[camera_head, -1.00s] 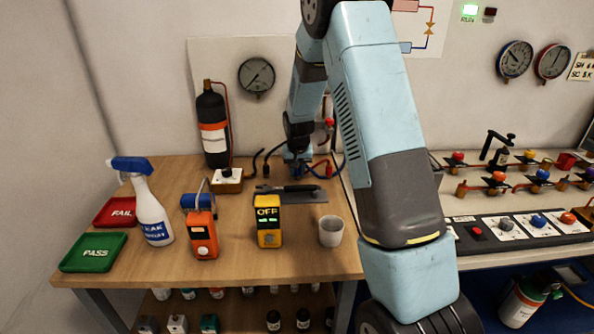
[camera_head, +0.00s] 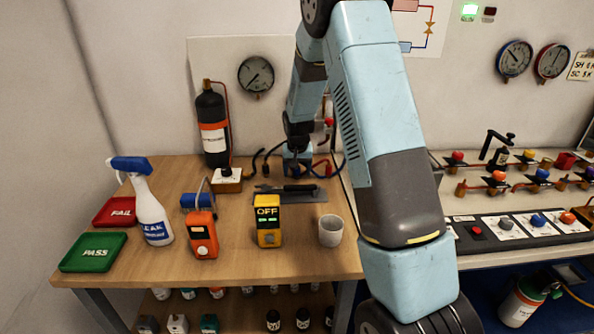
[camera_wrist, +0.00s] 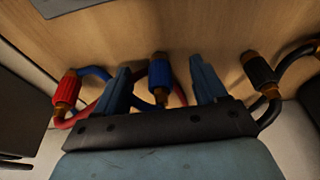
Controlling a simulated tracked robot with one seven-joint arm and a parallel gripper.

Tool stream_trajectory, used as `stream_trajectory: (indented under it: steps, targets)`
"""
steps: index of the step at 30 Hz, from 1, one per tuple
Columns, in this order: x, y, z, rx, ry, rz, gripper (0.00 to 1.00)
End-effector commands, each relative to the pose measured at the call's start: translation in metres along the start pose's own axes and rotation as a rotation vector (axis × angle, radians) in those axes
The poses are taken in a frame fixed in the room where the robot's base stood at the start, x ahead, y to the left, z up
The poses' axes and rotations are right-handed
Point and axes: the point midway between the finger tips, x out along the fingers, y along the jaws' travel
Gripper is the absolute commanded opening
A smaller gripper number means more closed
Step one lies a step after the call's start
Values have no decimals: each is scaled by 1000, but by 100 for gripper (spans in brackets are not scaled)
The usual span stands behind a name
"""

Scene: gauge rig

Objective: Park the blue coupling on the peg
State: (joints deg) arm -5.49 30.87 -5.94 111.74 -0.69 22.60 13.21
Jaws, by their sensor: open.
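The blue coupling (camera_wrist: 160,74) has a ribbed blue sleeve and brass ends, with a blue hose. In the wrist view it stands between the two open fingers of my gripper (camera_wrist: 159,70), with visible gaps on both sides. In the head view my gripper (camera_head: 297,162) is at the back of the wooden bench, and the blue coupling cannot be made out clearly there. I cannot clearly pick out the peg in either view.
In the wrist view a red coupling (camera_wrist: 67,90) is left of the fingers and a black coupling (camera_wrist: 259,73) right. A grey mat (camera_head: 318,195) with a dark tool, a yellow meter (camera_head: 268,222) and a white cup (camera_head: 331,231) stand nearer on the bench.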

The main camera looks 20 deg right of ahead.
Motion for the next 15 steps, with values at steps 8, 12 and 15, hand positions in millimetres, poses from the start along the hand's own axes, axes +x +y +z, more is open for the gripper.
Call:
stream_trajectory:
  steps: [8,12,15]
  targets:
    - [-28,0,-1,0,3,-1,71]
    - [-56,0,-1,0,4,-1,71]
    - [-75,0,-1,0,4,-1,71]
